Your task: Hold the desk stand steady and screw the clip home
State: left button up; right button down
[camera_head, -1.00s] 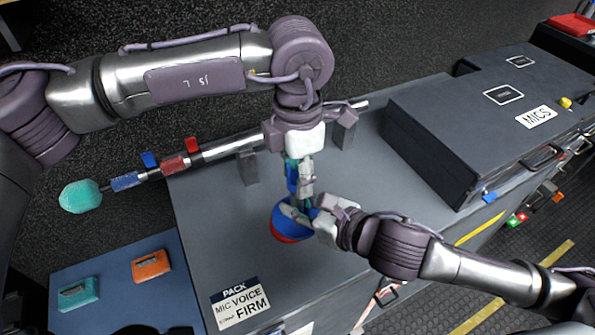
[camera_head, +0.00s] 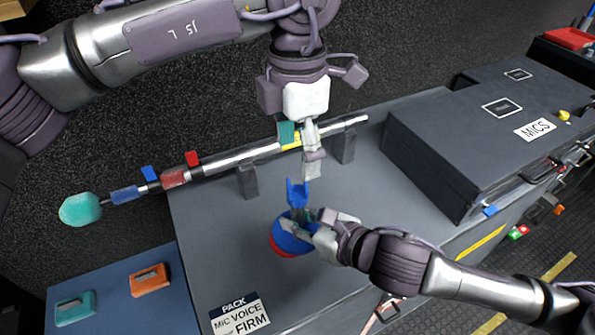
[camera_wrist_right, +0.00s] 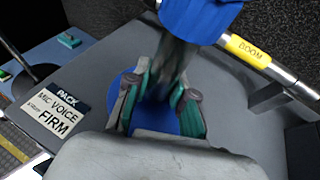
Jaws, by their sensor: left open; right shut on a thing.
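The desk stand (camera_head: 280,247) has a round blue base with a red edge and stands upright on the grey case top. The blue clip (camera_head: 298,190) sits at the top of its dark post; it also shows large in the right wrist view (camera_wrist_right: 200,18). Whether its thread is tight cannot be seen. My right gripper (camera_head: 306,226) is shut on the post low down, just above the base; its teal-padded fingers (camera_wrist_right: 160,95) flank the post in the wrist view. My left gripper (camera_head: 302,155) is open and empty above the clip, apart from it.
A boom pole (camera_head: 225,155) with a teal end rests on two grey supports behind the stand. The MICS case (camera_head: 455,135) stands to the right. A "PACK" card (camera_head: 240,313) lies at the front left. The case top left of the stand is clear.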

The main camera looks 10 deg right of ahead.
pick_arm(q)
jog(key=shift+r, duration=1.65)
